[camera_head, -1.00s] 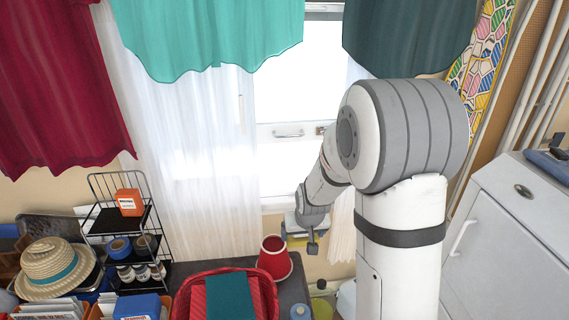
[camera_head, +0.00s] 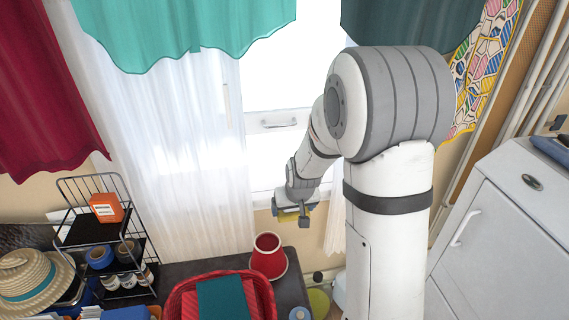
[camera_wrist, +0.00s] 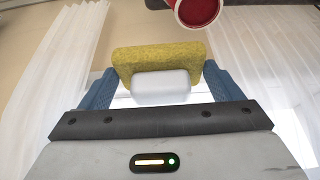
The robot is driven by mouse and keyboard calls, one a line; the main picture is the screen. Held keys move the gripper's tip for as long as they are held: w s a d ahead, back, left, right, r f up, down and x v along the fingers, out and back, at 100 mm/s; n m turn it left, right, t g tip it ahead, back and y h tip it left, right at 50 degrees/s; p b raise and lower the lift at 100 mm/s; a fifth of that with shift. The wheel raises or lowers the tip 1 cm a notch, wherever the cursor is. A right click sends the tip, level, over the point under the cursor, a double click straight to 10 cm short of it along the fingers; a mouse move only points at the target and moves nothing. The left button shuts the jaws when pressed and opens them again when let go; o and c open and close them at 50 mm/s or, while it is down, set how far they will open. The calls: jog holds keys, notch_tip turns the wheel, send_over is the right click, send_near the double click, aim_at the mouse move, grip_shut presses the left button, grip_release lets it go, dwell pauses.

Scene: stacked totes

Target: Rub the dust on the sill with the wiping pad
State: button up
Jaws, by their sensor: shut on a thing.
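The wiping pad (camera_wrist: 160,62) is a yellow sponge block with a white grip (camera_wrist: 161,86). My gripper (camera_wrist: 165,86), with blue fingers, is shut on the white grip in the wrist view. In the head view my gripper (camera_head: 295,212) is low at the window, in front of the white sill (camera_head: 262,198), with a little yellow of the pad showing. My arm hides part of the sill. I cannot tell whether the pad touches the sill. No dust can be made out in either view.
A red cup-like pot (camera_head: 268,262) stands on the dark table below the sill, beside a red basket (camera_head: 174,307). A wire rack (camera_head: 72,227) stands at the left. Sheer white curtains (camera_head: 175,150) hang beside the window. A white cabinet (camera_head: 500,235) is at the right.

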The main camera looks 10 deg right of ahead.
jog(key=w+r+n+g+y+p, duration=0.1)
jog(key=w+r+n+g+y, duration=0.1)
jog(key=w+n, duration=1.1)
jog(key=shift+w+d+r+g+y, duration=0.3)
jog(key=shift+w+d+r+y, duration=0.25)
jog(key=shift+w+y, duration=0.8)
jog(key=shift+h, duration=0.25)
jog(key=shift+w+a+f+b, duration=0.1)
jog(key=shift+f+b, duration=0.3)
jog(key=shift+f, duration=1.05)
jog(key=shift+w+f+b, duration=0.1)
jog(key=shift+f+b, duration=0.3)
jog(key=shift+f, duration=1)
jog(key=shift+f+b, duration=0.95)
jog(key=shift+f, duration=0.05)
